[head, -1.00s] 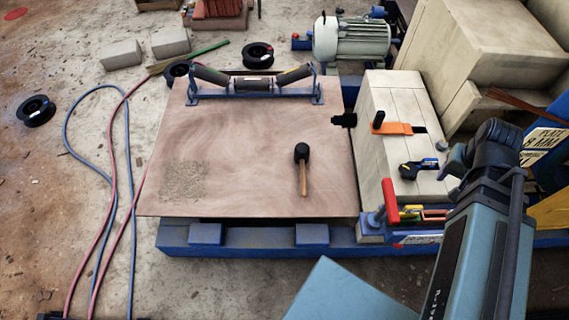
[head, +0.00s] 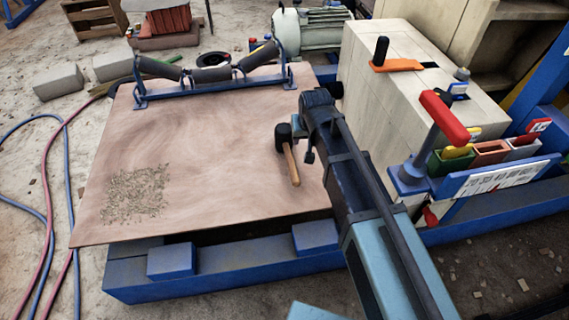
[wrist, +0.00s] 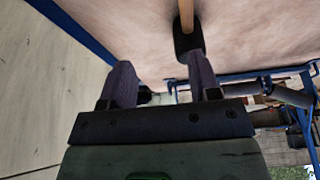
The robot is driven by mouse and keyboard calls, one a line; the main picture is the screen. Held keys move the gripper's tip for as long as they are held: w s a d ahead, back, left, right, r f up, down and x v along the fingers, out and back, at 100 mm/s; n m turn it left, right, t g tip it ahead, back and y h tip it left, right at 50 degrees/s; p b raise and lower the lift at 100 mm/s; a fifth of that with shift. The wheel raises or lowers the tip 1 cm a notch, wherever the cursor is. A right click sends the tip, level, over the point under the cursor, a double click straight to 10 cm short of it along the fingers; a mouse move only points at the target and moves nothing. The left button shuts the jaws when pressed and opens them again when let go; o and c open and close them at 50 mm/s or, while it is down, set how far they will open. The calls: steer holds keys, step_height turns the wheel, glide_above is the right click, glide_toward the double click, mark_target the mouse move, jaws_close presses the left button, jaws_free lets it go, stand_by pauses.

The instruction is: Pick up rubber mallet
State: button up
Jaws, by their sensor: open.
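The rubber mallet (head: 291,164) lies on the brown board (head: 200,150), its black head away from the camera and its wooden handle toward the front edge. It also shows at the top of the wrist view (wrist: 188,38), where its head appears by the tip of the right-hand finger. My gripper (wrist: 161,76) is open with nothing between its two fingers. In the head view my arm's end is just right of the mallet, and my gripper is mostly hidden there. I cannot tell the exact gap between finger and mallet.
A roller frame (head: 210,75) stands on the board's far edge. Right of my arm is a pale block (head: 400,95) with an orange clamp (head: 397,65), a red-handled tool (head: 443,117) and small coloured bins (head: 490,152). The board's left and middle are clear apart from a gravel patch (head: 136,194).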

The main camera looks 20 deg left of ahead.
steer(key=b, duration=0.2)
glide_toward(289, 153)
steer(key=shift+s+d+f+n, duration=0.1)
steer(key=shift+f+n, duration=0.05)
steer(key=shift+f, duration=0.2)
steer(key=shift+s+d+f+n, duration=0.1)
steer(key=shift+f+n, duration=0.05)
steer(key=shift+f, duration=0.2)
steer(key=shift+a+r, duration=0.15)
steer(key=shift+a, duration=0.1)
steer(key=b+x, duration=0.5)
steer(key=shift+w+a+f, duration=0.1)
steer(key=shift+a+f, duration=0.05)
steer(key=shift+f, duration=0.15)
steer(key=shift+r, duration=0.1)
steer(key=b+x, duration=0.5)
steer(key=shift+w, duration=0.35)
steer(key=shift+r, duration=0.15)
steer(key=shift+f, duration=0.25)
steer(key=shift+c, duration=0.4)
